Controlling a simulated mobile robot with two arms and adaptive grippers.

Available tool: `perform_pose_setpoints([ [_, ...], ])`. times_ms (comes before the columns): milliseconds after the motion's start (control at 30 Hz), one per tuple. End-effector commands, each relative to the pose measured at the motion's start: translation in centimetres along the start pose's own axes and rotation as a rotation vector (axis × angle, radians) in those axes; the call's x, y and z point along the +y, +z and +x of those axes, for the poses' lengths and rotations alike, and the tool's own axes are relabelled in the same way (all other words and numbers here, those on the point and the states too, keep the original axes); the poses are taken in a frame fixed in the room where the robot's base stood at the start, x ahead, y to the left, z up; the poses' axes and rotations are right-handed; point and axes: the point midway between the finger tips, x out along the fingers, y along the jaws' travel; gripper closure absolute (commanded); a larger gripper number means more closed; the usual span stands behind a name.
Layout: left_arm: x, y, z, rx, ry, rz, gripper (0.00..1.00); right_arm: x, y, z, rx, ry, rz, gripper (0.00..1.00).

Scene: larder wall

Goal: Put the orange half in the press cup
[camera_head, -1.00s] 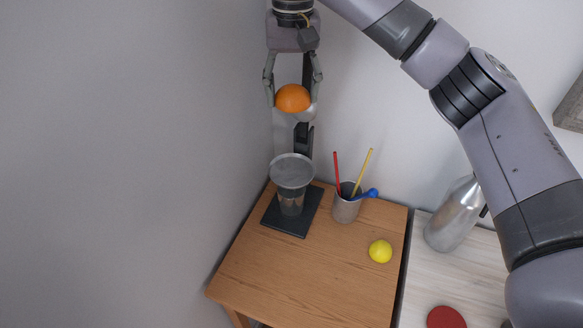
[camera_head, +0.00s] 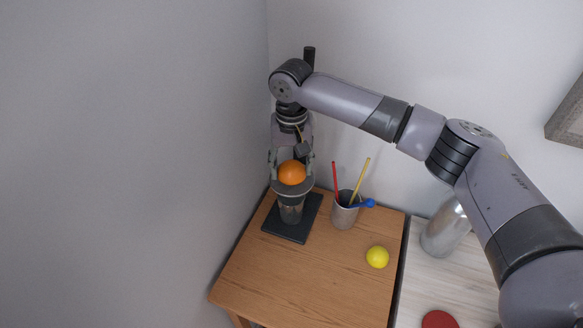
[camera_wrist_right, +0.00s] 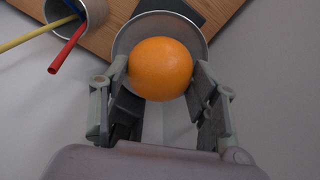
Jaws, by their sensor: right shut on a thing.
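The orange half (camera_head: 292,172) is round and bright orange and is between the fingers of my right gripper (camera_head: 291,166), which is shut on it. In the right wrist view the orange half (camera_wrist_right: 160,69) sits between both finger pads and overlaps the press cup (camera_wrist_right: 123,40), whose metal rim shows around it. In the head view the press cup (camera_head: 292,191) is directly under the orange, on a clear body above a dark base (camera_head: 294,228). I cannot tell whether the orange touches the cup. My left gripper is not in view.
A grey holder (camera_head: 343,214) with red and yellow sticks and a blue utensil stands right of the press. A yellow lemon (camera_head: 377,257) lies on the wooden table (camera_head: 300,281). A metal bottle (camera_head: 443,231) and red disc (camera_head: 440,320) are on the pale surface at right.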

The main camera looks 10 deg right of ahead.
Motion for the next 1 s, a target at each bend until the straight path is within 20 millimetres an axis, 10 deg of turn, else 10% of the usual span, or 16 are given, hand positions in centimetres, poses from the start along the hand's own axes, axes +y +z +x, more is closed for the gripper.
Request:
perform_pose_setpoints([
  [533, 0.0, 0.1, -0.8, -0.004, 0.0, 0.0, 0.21, 0.0, 0.0, 2.3, 0.0, -0.001, 0.0, 0.74],
  [567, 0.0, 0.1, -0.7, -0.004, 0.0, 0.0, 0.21, 0.0, 0.0, 2.3, 0.001, 0.0, 0.0, 0.43],
  [1000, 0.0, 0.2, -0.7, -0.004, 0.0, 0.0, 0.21, 0.0, 0.0, 2.3, 0.0, -0.001, 0.0, 0.24],
])
